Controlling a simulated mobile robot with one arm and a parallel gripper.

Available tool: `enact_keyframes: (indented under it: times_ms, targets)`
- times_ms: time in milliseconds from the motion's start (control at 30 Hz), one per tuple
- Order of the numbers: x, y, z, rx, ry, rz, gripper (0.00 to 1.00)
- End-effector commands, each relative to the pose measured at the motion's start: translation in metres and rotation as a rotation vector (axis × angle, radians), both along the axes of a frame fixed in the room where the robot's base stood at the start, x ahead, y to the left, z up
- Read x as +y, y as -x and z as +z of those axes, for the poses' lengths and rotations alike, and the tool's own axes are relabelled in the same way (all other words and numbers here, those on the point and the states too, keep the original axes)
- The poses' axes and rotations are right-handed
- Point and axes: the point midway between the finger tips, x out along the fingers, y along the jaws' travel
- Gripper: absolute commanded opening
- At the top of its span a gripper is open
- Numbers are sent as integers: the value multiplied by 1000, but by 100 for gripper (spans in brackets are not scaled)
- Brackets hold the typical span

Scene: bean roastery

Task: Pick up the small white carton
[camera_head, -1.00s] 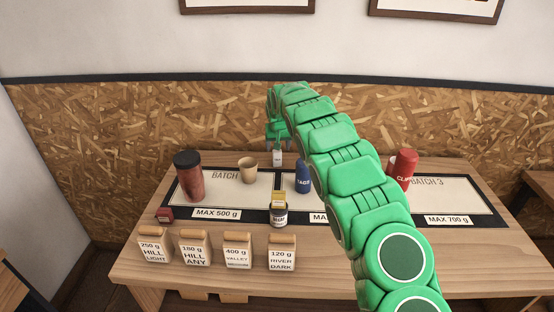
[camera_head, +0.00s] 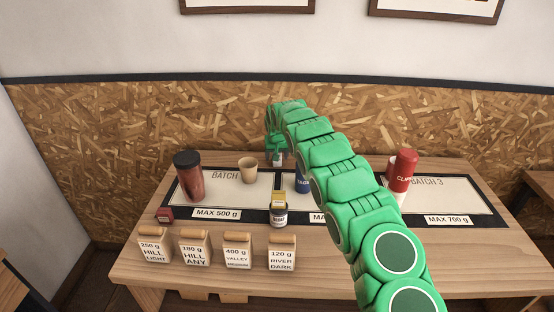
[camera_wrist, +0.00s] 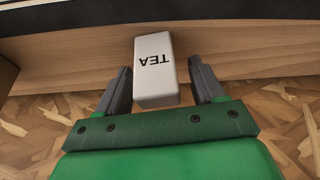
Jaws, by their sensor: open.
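The small white carton (camera_wrist: 155,70), marked TEA, stands at the back of the table. In the wrist view it sits between the two dark fingers of my gripper (camera_wrist: 161,88). The fingers are open, and a gap shows on the carton's right side; on its left the finger is close, and I cannot tell if it touches. In the head view only a small part of the carton (camera_head: 277,161) shows below my gripper (camera_head: 277,152), beside the back edge of the batch board.
A tan cup (camera_head: 247,170), a dark-lidded red jar (camera_head: 188,178), a blue tin (camera_head: 302,180) and a red canister (camera_head: 402,172) stand on the table. Several labelled bags (camera_head: 237,252) line the front. The chipboard wall (camera_head: 150,125) rises close behind the table.

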Motion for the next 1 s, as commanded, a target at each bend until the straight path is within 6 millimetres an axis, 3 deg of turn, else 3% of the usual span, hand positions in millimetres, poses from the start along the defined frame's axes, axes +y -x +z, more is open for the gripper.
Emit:
enact_keyframes:
  times_ms: [400,733,1000]
  targets:
    - [1,-3,-9,0,1,0,67]
    - [1,-3,-9,0,0,1,16]
    - [1,-3,-8,0,0,1,13]
